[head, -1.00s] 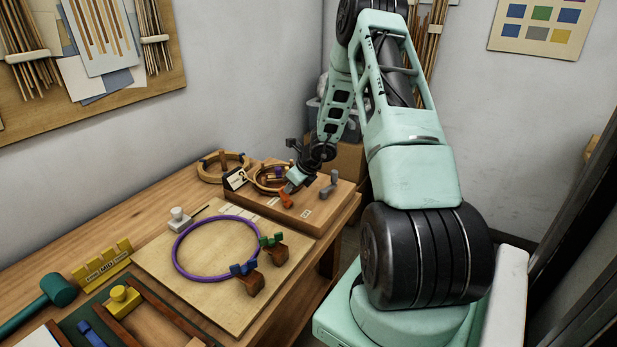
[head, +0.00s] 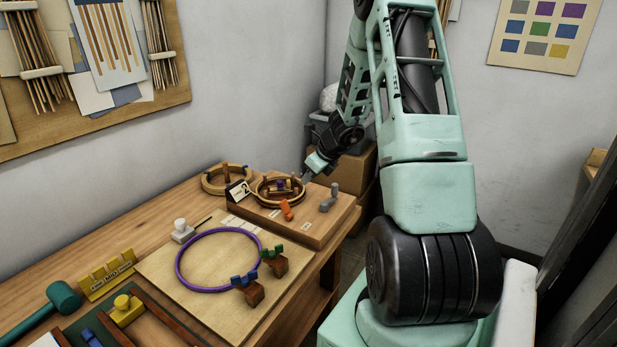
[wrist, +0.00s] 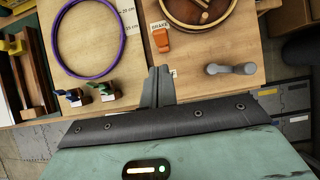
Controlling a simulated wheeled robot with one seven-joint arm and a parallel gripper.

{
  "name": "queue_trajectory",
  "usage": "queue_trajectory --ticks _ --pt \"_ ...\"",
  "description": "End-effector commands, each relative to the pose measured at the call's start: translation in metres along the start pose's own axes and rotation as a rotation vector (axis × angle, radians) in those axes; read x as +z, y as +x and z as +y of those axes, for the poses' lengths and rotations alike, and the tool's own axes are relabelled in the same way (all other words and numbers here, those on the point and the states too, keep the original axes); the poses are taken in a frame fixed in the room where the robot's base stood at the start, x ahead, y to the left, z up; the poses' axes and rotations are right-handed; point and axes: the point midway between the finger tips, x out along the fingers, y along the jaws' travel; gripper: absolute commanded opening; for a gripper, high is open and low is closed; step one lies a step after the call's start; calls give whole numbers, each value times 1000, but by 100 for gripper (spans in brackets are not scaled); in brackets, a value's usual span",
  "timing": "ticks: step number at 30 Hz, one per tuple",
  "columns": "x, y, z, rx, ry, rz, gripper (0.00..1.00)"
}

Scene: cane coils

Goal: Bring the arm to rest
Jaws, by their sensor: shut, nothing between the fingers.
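My arm reaches from the right of the head view toward the back of the workbench. My gripper (head: 306,178) is raised beside the far right of the raised wooden block (head: 322,226), near the cane coil (head: 278,190). In the wrist view my gripper (wrist: 158,72) has its two fingers together with nothing between them, above the block's edge. The coil (wrist: 198,12) shows partly at the top of that view. An orange lever (wrist: 161,40) marked "BRAKE" and a grey lever (wrist: 230,69) stand on the block.
A purple ring (head: 178,262) lies on a pale board (head: 205,310) with blue and green clamps (head: 245,282). A teal mallet (head: 62,296) and yellow gauge (head: 105,275) lie at left. A second coil (head: 212,187) stands behind. Boxes (head: 352,172) sit beyond the bench.

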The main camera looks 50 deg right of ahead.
Motion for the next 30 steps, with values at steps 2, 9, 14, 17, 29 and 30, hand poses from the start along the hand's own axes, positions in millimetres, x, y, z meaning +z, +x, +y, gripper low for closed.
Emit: queue_trajectory --ticks 2,9,14,17,29,30 --pt "0 0 0 0 0 0 0" --pt "0 0 0 0 0 0 0" --pt "0 0 0 0 0 0 0" --pt "3 2 5 8 -22 -1 0" --pt "66 3 238 338 -1027 -43 0" --pt "64 -1 267 381 -1161 -54 0"
